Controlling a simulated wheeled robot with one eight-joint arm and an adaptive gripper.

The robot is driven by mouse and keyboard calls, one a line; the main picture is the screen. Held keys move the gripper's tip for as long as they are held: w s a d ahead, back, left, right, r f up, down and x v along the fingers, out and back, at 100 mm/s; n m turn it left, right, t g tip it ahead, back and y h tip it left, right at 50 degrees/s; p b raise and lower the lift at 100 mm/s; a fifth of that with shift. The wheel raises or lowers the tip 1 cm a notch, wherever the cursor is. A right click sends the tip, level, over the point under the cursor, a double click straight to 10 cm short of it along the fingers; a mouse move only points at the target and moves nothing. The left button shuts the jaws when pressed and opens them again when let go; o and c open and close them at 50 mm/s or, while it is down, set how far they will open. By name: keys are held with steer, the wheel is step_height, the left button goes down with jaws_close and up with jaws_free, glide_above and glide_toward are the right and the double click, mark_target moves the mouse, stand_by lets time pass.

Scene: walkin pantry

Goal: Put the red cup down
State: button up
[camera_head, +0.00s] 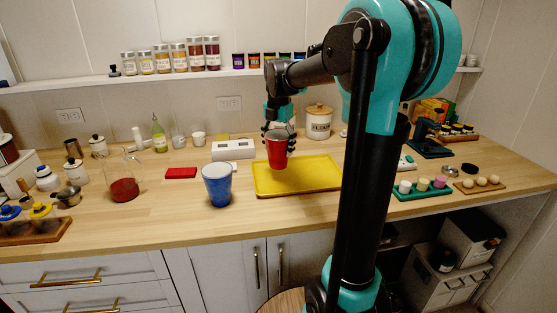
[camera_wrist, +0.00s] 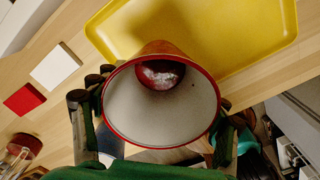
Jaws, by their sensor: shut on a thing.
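The red cup (camera_head: 276,152) is held upright in my gripper (camera_head: 278,134), above the yellow tray (camera_head: 318,181) on the wooden counter. In the wrist view I look into the open cup (camera_wrist: 160,105); its inside is pale with something dark red and whitish at the bottom. The fingers of my gripper (camera_wrist: 155,120) are shut on the cup from both sides. The tray (camera_wrist: 275,25) lies beyond the cup in the wrist view. The gap between cup and tray is hard to judge.
A blue cup (camera_head: 217,184) stands left of the tray. A glass jug (camera_head: 124,180) with red contents and a red block (camera_head: 181,173) are further left. A white device (camera_head: 233,150) and a lidded canister (camera_head: 319,122) stand behind. Bare counter lies in front of the tray.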

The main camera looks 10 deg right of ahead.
mark_target(278, 159)
steer(key=shift+f, duration=2.3)
steer(key=shift+f, duration=0.1)
steer(key=o, duration=1.2)
step_height(278, 159, up, 12)
steer(key=shift+r, duration=0.1)
